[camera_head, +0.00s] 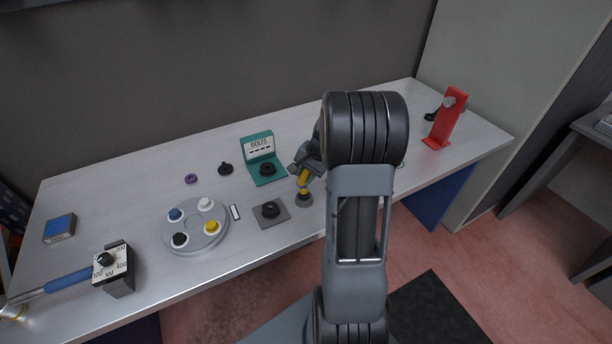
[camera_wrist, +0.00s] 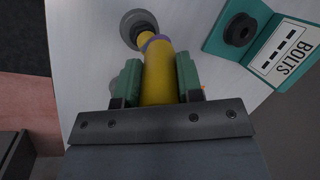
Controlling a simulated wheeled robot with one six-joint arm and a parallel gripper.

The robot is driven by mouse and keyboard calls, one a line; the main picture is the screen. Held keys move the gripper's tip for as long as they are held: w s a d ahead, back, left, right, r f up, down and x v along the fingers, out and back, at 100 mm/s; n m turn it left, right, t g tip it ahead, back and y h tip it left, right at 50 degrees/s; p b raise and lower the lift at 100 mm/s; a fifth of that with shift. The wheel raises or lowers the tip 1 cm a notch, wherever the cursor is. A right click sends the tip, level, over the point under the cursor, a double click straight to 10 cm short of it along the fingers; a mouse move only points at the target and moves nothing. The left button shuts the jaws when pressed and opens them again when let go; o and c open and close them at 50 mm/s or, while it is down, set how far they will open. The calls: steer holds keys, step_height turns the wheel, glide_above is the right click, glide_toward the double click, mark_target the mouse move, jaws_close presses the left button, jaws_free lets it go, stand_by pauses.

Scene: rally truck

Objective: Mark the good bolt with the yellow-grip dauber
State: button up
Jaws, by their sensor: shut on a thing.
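My gripper (camera_wrist: 158,82) is shut on the yellow-grip dauber (camera_wrist: 158,72), its green pads on either side of the grip. The dauber also shows in the head view (camera_head: 304,178), leaning a little. Its lower end meets a small round grey holder (camera_head: 304,199); I cannot tell whether it sits in it or just above. Dark bolt-like pieces show in the green BOLTS case (camera_head: 258,146), on a grey square plate (camera_head: 270,212) and on the bare table (camera_head: 225,168). Which one is the good bolt is not clear.
A round grey tray (camera_head: 195,238) holds blue, white, yellow and black capped pots. A small white strip (camera_head: 235,212) and purple ring (camera_head: 191,178) lie nearby. A red stand (camera_head: 446,120) is at right. A dial block (camera_head: 115,270), blue-handled tool (camera_head: 68,283) and blue box (camera_head: 60,228) are at left.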

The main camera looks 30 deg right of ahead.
steer(key=shift+s+a, duration=0.1)
steer(key=shift+s, duration=0.05)
stand_by(0.3)
steer(key=shift+s+a, duration=0.45)
steer(key=shift+s, duration=0.1)
steer(key=shift+w+d, duration=0.1)
steer(key=shift+w+d, duration=0.45)
steer(key=shift+w, duration=0.15)
stand_by(0.4)
steer(key=shift+s+a, duration=0.55)
steer(key=shift+s, duration=0.2)
steer(key=shift+w+d, duration=0.1)
steer(key=shift+w, duration=0.05)
steer(key=shift+w+d+f, duration=0.15)
steer(key=shift+w+d, duration=0.3)
steer(key=shift+w, duration=0.1)
